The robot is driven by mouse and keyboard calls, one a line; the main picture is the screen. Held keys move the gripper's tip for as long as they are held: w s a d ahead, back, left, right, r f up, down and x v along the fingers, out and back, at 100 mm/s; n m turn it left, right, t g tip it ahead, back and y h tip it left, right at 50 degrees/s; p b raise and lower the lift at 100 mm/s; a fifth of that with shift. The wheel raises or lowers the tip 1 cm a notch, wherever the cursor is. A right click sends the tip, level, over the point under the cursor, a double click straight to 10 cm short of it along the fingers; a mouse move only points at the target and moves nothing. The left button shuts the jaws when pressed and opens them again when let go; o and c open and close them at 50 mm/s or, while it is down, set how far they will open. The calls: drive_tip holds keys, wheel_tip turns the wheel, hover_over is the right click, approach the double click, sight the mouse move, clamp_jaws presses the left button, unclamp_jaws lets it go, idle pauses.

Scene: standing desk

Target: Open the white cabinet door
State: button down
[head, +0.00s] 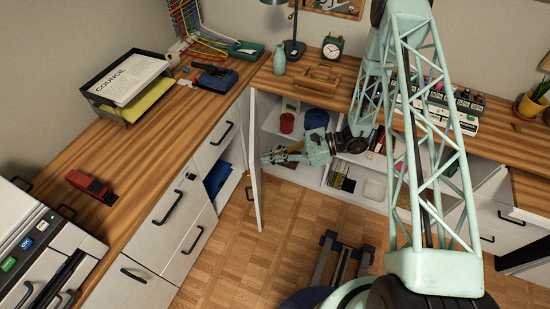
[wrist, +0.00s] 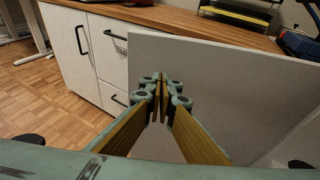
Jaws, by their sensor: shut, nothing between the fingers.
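The white cabinet door (head: 254,150) stands swung out from the corner cabinet and looks nearly edge-on in the head view. Its dark handle (head: 249,194) is on the left, outer side. My gripper (head: 268,158) is to the right of the door, at its inner face, with the fingers pointing at it. In the wrist view the door (wrist: 215,85) is a plain grey-white panel ahead, and my gripper (wrist: 161,85) is shut and empty in front of it. I cannot tell whether the fingertips touch the panel.
The open cabinet shows shelves (head: 290,170) with a red pot (head: 287,122), a blue pot (head: 316,118) and books. White drawers (head: 180,220) with dark handles stand left of the door. The wooden worktop (head: 150,150) runs above them. The parquet floor (head: 225,250) near the door is clear.

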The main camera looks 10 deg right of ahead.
drive_tip(key=shift+a, duration=0.8)
